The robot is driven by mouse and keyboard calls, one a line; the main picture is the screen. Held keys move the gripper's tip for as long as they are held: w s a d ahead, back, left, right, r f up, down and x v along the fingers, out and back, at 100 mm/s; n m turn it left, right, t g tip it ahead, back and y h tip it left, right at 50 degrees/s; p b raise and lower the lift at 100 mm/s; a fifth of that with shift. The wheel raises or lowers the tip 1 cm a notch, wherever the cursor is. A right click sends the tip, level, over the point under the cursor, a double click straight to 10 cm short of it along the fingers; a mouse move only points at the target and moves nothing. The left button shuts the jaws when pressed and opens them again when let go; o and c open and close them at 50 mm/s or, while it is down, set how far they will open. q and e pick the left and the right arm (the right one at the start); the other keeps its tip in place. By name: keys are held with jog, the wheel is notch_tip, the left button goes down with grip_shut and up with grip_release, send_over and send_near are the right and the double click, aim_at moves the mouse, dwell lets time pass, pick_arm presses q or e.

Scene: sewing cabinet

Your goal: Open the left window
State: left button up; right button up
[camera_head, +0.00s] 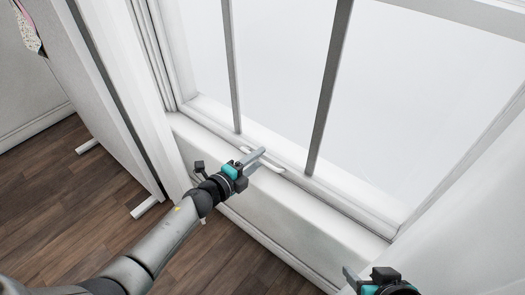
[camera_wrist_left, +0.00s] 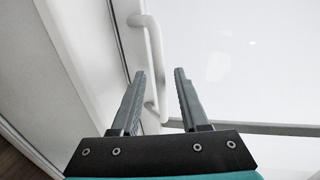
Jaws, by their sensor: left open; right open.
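The window (camera_head: 270,75) has a white frame with dark vertical bars and stands in front of me. A white bar handle (camera_head: 276,169) sits low on its bottom rail, partly hidden by my left gripper. My left gripper (camera_head: 258,156) is open at the handle. In the left wrist view, the handle (camera_wrist_left: 152,35) runs between and beyond the open fingers of my left gripper (camera_wrist_left: 160,72); contact cannot be told. My right gripper (camera_head: 350,279) is open and empty at the bottom right, away from the handle, and partly cut off by the picture edge.
A white sill (camera_head: 330,222) juts out below the window. A pale panel on feet (camera_head: 95,80) stands at the left, close to my left arm. The wooden floor (camera_head: 60,195) is clear at the lower left.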

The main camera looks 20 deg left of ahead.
pick_arm(q)
jog(key=shift+w+d+f, duration=0.1)
jog(key=shift+w+d, duration=0.1)
jog(key=shift+w, duration=0.15)
grip_shut()
dwell(1.3)
